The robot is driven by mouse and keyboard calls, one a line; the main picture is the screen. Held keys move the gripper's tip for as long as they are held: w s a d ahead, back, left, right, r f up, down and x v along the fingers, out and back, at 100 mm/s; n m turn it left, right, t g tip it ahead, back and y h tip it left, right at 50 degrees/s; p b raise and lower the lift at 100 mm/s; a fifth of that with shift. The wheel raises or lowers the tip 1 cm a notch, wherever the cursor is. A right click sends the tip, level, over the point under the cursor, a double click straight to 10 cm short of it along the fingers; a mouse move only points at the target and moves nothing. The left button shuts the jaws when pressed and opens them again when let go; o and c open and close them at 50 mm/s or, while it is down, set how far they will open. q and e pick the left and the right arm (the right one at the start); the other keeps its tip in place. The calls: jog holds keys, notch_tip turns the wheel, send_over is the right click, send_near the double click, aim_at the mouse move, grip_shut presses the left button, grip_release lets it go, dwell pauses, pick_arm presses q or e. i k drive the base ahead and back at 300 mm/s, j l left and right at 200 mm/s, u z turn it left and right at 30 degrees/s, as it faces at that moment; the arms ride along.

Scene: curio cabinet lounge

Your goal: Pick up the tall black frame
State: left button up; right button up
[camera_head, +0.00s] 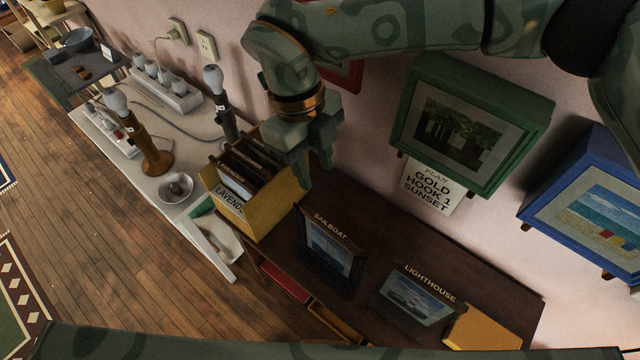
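A black frame labelled SAILBOAT (328,251), with a sailboat picture, stands on the dark wooden cabinet top (480,258). It looks taller than wide. A second dark frame labelled LIGHTHOUSE (414,300) stands to its right and looks wider. My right gripper (315,178) comes down from the top, above and behind the SAILBOAT frame and apart from it in the picture. Its fingers look parted, with nothing visible between them. My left gripper is not in view.
A yellow box of dark frames (247,212) stands left of the SAILBOAT frame. Green (460,130) and blue (590,205) frames hang on the wall, with a GOLD HOOK 1 SUNSET sign (427,188). A white side table with lamps (150,158) is left.

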aim_at(343, 271)
jog(key=k+j, duration=0.8)
jog(key=j, duration=0.1)
